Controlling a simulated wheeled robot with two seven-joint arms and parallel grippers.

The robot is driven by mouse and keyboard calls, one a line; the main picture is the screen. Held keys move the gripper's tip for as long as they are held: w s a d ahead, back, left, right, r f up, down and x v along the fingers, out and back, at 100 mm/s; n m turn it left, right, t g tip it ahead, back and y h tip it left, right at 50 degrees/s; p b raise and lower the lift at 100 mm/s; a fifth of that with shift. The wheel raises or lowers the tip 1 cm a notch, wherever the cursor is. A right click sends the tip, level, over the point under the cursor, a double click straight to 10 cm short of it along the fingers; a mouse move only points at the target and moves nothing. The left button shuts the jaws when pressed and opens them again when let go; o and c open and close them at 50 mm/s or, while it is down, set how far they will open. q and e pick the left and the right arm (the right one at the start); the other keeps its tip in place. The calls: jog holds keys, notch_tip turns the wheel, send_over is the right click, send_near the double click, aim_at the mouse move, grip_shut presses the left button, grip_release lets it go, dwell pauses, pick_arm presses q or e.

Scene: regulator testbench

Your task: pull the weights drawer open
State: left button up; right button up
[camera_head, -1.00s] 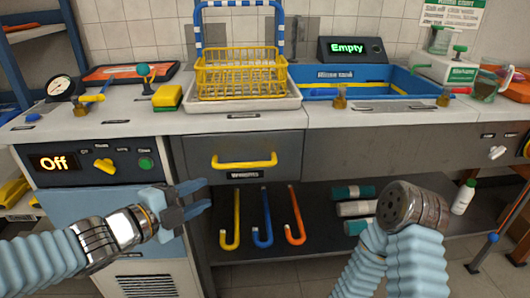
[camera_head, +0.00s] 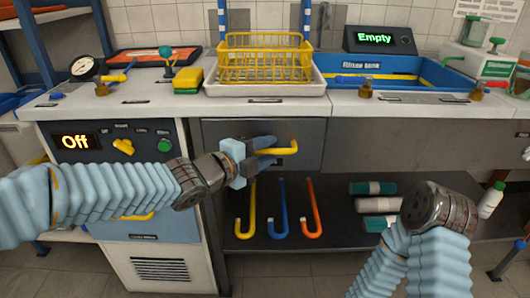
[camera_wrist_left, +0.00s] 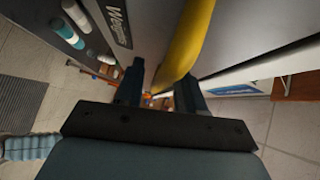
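The weights drawer (camera_head: 225,131) is a dark grey front under the counter, flush with the cabinet as far as I can see. Its yellow handle (camera_head: 285,149) is partly hidden behind my left gripper (camera_head: 265,152), which is at the handle's left part. In the left wrist view the yellow handle (camera_wrist_left: 188,45) runs between the two dark fingers of my left gripper (camera_wrist_left: 160,88), which stand apart with space around it. The drawer's label (camera_wrist_left: 118,22) also shows there. My right arm is at the lower right; its gripper fingers do not show.
Yellow, blue and orange hooked rods (camera_head: 282,208) lie on the shelf below the drawer. Rolled bundles (camera_head: 373,205) are to their right. A control panel reading Off (camera_head: 76,142) is left of the drawer. A yellow basket (camera_head: 263,62) stands on the counter above.

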pick_arm(q)
grip_shut()
jog(key=shift+s, duration=0.1)
pick_arm(e)
jog(key=shift+f, duration=0.1)
dwell(0.3)
